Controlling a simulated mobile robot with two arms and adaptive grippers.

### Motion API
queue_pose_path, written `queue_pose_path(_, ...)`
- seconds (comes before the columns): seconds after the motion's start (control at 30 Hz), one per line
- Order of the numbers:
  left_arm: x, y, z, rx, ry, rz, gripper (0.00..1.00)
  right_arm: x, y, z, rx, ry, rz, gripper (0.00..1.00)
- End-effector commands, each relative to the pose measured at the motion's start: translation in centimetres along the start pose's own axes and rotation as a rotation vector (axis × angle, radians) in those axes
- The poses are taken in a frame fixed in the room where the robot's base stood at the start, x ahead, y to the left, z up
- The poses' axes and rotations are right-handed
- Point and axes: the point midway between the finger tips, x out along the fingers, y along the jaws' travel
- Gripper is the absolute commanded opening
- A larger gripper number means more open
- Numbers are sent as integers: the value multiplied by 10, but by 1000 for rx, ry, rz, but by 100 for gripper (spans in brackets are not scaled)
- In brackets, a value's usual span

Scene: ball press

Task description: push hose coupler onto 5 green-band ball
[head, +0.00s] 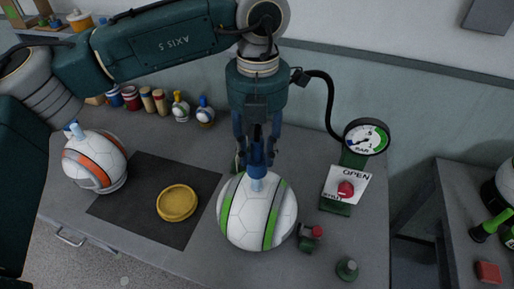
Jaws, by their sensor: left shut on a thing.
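The white ball with green bands (256,216) stands on the table right of the dark mat. My left gripper (257,151) points down directly above it and is shut on the blue hose coupler (257,171). A pale blue piece (257,186) shows between the coupler and the ball's top; whether the coupler is seated on it cannot be told. A second white ball with orange bands (94,160) sits at the left with a pale blue piece on top. My right gripper is not in view.
A gauge (366,137) and an OPEN sign with a red knob (346,187) stand right of the ball. Small fittings (310,237) lie in front. A yellow dish (178,203) rests on the dark mat (122,208). Bottles and jars line the back.

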Motion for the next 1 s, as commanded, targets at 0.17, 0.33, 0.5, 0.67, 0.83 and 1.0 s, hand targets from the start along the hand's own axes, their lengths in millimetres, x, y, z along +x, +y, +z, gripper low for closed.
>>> queue_pose_path(0.17, 0, 0, 0, 0, 0, 0, 7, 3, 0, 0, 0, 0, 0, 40)
queue_pose_path(0.33, 0, 0, 0, 0, 0, 0, 7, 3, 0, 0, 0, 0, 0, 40)
queue_pose_path(0.5, 0, 0, 0, 0, 0, 0, 7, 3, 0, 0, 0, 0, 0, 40)
queue_pose_path(0.67, 0, 0, 0, 0, 0, 0, 7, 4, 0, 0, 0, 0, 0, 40)
queue_pose_path(0.83, 1, 0, 0, 0, 0, 0, 7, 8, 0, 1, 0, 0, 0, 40)
queue_pose_path(1.0, 0, 0, 0, 0, 0, 0, 7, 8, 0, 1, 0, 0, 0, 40)
